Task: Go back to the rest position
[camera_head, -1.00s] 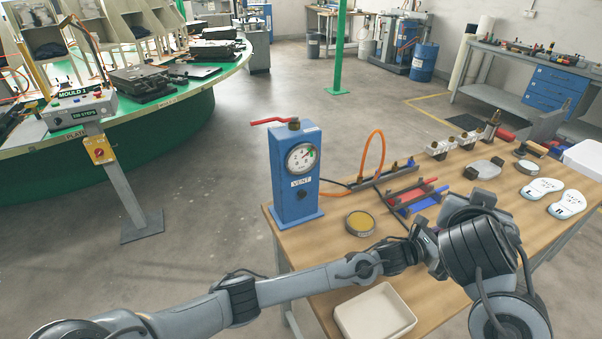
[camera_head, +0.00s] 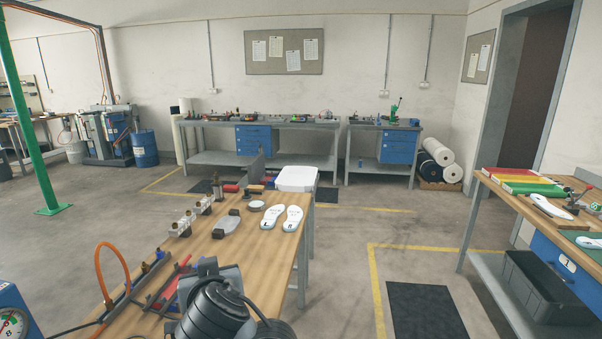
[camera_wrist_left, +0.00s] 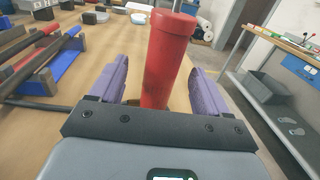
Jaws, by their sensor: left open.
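My left gripper (camera_wrist_left: 160,72) shows in the left wrist view with its two purple fingers apart. A red cylinder (camera_wrist_left: 167,55) stands upright between them, with a gap visible on both sides, so the gripper is not closed on it. I cannot make out the red cylinder in the head view. There, dark links of my own arm (camera_head: 215,300) cover the near part of the wooden bench (camera_head: 262,262), and no gripper fingers can be made out. My right gripper is not in view.
On the bench are a rack with red and blue bars (camera_head: 172,282), an orange hose (camera_head: 115,270), metal fittings (camera_head: 182,224), white insoles (camera_head: 292,217) and a white tray (camera_head: 297,178). A gauge unit (camera_head: 12,320) is at the lower left. Another bench (camera_head: 490,187) stands right; floor between is open.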

